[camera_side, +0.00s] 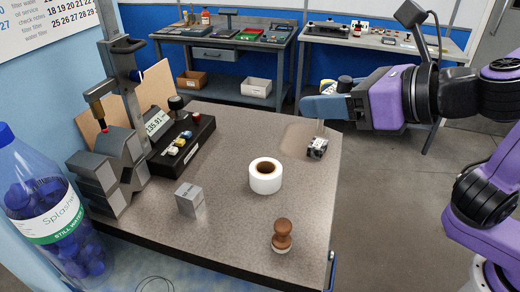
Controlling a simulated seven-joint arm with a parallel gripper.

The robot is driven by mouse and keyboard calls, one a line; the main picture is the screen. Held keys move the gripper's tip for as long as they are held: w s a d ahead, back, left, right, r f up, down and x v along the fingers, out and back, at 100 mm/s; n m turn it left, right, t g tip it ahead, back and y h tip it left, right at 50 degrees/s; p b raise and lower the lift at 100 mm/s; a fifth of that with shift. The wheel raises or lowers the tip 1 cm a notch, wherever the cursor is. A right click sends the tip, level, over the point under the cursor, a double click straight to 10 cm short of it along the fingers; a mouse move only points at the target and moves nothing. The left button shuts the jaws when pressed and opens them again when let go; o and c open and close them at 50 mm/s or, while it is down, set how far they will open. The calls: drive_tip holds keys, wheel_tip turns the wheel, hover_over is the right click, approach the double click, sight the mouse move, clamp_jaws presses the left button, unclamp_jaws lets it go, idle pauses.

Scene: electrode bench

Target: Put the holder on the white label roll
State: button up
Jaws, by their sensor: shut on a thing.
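The white label roll (265,178) stands on its end near the middle of the grey bench top, with its brown core opening facing up. My gripper (318,121) is above the right edge of the bench, to the right of and higher than the roll. It is shut on the holder (317,148), a small metallic and dark piece that hangs below the blue fingers by a thin stem. The holder is apart from the roll. I cannot tell how far it is above the bench top.
A wooden stamp (282,236) stands in front of the roll. A metal cube (190,199) is to its left. A black box (181,142), a grey V-block stand (112,168) and a large water bottle (52,205) are farther left. The bench is clear between roll and holder.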

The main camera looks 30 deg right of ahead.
drive_tip(key=w+a+f, duration=0.2)
drive_tip(key=w+a, duration=0.1)
drive_tip(key=w, duration=0.1)
hover_over(258, 164)
wheel_tip(258, 164, down, 6)
drive_tip(key=shift+d+f, duration=0.1)
drive_tip(key=shift+f, duration=1.65)
drive_tip(key=shift+f, duration=0.15)
drive_tip(key=o, duration=1.3)
